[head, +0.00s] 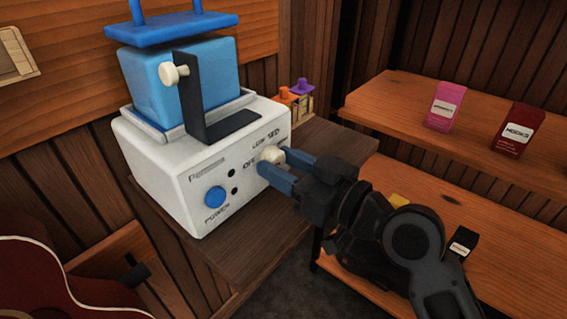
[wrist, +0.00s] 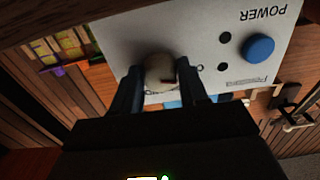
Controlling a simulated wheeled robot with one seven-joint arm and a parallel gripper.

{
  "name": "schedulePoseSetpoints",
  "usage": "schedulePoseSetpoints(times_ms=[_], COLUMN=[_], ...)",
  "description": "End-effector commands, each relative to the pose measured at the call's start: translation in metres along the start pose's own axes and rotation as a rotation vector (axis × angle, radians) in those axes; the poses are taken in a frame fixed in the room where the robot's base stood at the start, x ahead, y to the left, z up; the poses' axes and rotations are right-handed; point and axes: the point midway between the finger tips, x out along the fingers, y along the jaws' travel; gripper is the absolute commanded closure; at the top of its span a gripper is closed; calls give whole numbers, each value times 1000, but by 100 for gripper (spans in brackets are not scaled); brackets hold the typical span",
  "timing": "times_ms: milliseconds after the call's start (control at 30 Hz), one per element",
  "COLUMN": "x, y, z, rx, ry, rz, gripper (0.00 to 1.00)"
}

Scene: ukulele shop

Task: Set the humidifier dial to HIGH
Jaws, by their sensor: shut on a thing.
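The humidifier (head: 150,170) is a white box with a blue tank (head: 205,80) on top, standing on a dark wooden surface. Its front panel carries a cream dial (head: 271,155) with the labels OFF, LOW and MED readable around it; any HIGH label is hidden behind my gripper. A blue POWER button (head: 215,196) sits to the left of the dial. My gripper (head: 279,168) is shut on the dial, one blue finger on each side. In the wrist view the dial (wrist: 160,70) sits between the fingers, with a small dark mark on its face. Which setting it points to I cannot tell.
A black bracket with a cream knob (head: 174,75) stands in front of the tank. Small orange and purple items (head: 296,92) are behind the humidifier. Shelves with a pink box (head: 444,106) and a dark red box (head: 518,130) are at right. A red ukulele (head: 60,275) is at lower left.

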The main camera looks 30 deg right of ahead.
Motion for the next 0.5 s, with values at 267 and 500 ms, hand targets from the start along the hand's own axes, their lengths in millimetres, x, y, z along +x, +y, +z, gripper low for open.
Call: schedulePoseSetpoints(times_ms=[267,500], x=[0,0], y=[0,0], z=[-2,-2], rx=[156,375], ry=[-2,-2], rz=[0,1], gripper=[87,87])
